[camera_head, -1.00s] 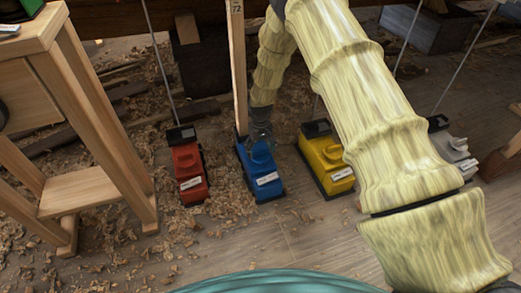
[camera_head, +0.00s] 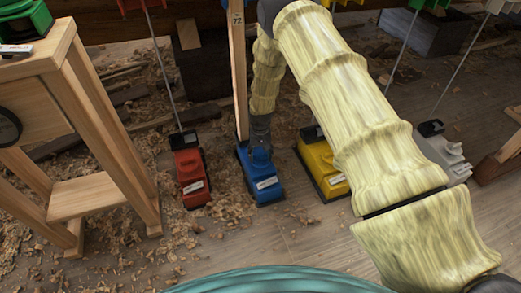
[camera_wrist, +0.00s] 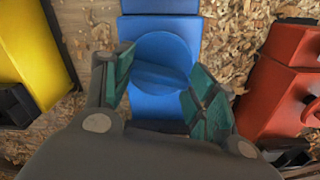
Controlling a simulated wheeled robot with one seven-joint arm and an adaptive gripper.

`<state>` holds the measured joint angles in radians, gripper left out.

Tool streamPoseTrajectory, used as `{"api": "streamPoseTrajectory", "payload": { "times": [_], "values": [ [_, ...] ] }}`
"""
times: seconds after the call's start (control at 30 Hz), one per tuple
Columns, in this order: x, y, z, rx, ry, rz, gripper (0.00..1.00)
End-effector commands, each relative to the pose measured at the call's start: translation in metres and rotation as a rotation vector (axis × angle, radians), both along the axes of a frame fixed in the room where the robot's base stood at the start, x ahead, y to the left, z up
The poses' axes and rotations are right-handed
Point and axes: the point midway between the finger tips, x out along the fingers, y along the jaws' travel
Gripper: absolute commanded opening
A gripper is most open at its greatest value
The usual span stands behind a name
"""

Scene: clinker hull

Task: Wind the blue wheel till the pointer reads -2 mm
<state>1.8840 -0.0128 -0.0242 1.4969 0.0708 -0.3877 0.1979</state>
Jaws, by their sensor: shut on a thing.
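The blue unit (camera_head: 268,188) stands on the floor between a red one and a yellow one, with a white label on its sloping face. Its round blue wheel (camera_wrist: 160,50) has a raised ridge across it in the wrist view. My gripper (camera_wrist: 160,88) reaches down over the unit, its teal-padded fingers on either side of the wheel, shut on it. In the head view the wheel (camera_head: 262,160) is partly covered by my gripper (camera_head: 260,145). A wooden post (camera_head: 238,70) marked 72 rises behind the unit. I cannot make out a pointer or its reading.
The red unit (camera_head: 190,175) is close on the left and the yellow unit (camera_head: 320,172) close on the right. A grey unit (camera_head: 445,155) stands farther right. A wooden stand (camera_head: 85,190) fills the left. Thin rods rise behind. Shavings litter the floor.

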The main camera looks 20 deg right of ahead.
Motion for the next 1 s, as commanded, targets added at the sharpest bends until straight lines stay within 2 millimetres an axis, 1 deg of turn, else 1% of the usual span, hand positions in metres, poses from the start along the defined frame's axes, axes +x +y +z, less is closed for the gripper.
{"api": "streamPoseTrajectory", "payload": {
  "times": [0.03,0.6,0.8,1.0],
  "values": [
    [-0.0009,0.0004,0.0064,0.000,0.002,-0.042,0.33],
    [-0.0003,0.0004,0.0032,-0.001,0.001,-0.578,0.33],
    [-0.0005,0.0000,0.0018,-0.001,0.001,-0.734,0.33],
    [0.0001,0.0001,0.0014,0.000,0.000,-0.847,0.33]
  ]
}}
